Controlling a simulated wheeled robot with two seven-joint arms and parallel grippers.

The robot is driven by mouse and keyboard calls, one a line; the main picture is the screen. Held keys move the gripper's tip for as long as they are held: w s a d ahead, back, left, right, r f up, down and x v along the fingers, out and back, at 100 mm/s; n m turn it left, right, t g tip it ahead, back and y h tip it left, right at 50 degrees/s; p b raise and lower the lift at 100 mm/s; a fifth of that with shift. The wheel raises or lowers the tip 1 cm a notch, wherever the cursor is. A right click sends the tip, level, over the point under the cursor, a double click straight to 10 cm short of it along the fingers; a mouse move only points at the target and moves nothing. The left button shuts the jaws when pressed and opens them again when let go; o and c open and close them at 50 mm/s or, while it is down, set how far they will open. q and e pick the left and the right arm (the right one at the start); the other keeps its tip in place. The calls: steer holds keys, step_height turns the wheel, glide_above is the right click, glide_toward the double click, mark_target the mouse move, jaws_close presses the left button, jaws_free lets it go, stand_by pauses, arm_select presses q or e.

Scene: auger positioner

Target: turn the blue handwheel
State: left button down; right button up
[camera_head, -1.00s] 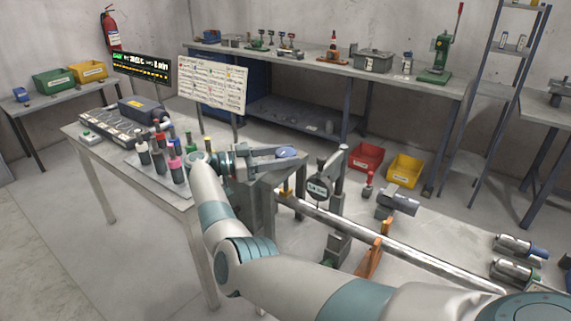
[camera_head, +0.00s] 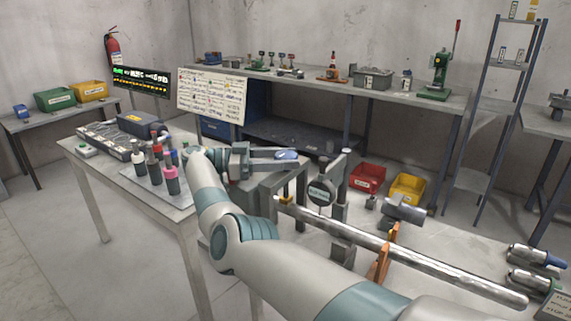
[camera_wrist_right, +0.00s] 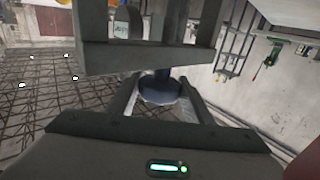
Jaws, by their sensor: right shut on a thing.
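The blue handwheel (camera_head: 287,154) shows as a small blue patch at the fingertips of my right gripper (camera_head: 284,160) in the head view. In the right wrist view, the dark blue handwheel (camera_wrist_right: 160,88) sits between the two fingers of that gripper (camera_wrist_right: 160,95), below a grey frame. The right gripper is shut on it. Fingers and frame hide part of the wheel, so its turn angle cannot be read. My left gripper is not in view.
A long metal shaft (camera_head: 430,262) runs to the lower right, past a round dial gauge (camera_head: 322,191) and an orange support (camera_head: 384,262). Bottles (camera_head: 171,180) stand on the near table. Red (camera_head: 368,180) and yellow (camera_head: 407,188) bins sit behind the shaft.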

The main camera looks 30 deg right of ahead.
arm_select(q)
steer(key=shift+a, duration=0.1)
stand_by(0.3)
arm_select(e)
steer(key=o, duration=1)
